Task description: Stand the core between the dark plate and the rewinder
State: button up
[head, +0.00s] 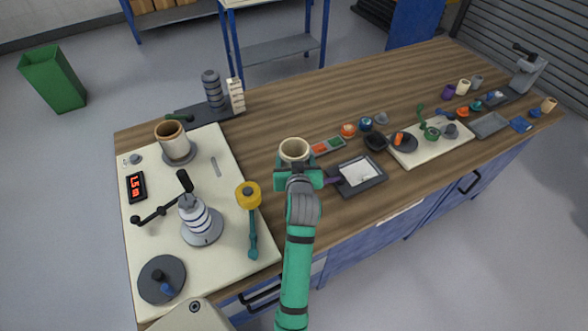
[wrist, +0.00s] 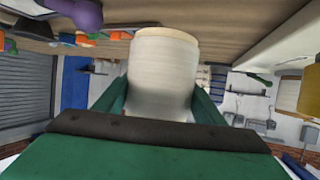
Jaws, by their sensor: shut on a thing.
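The core (head: 294,147) is a cream, hollow cylinder held upright in my gripper (head: 297,172), over the wooden table right of the pale board. In the wrist view the core (wrist: 163,75) fills the space between the two green fingers. Whether its base touches the table is hidden. The rewinder (head: 198,218), a grey-and-white striped spool with a black crank, stands on the pale board at left. Another dark, rectangular plate (head: 190,121) lies behind the board, bearing a grey ribbed stack and a cream stack.
A yellow-topped teal tool (head: 250,205) lies between the rewinder and my gripper. A brown cup-like core (head: 171,138) stands on a grey disc. A dark tray (head: 375,184) is right of my gripper. Bare wood lies behind my gripper.

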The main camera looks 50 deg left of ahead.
jog(key=shift+f, duration=2.3)
jog(key=shift+w+f, duration=0.1)
jog(key=shift+f, duration=0.05)
jog(key=o, duration=1.3)
jog(key=shift+c, duration=0.2)
jog(key=shift+s, duration=0.3)
jog(key=v, duration=1.2)
jog(key=shift+w, duration=0.25)
jog(key=shift+d, duration=0.15)
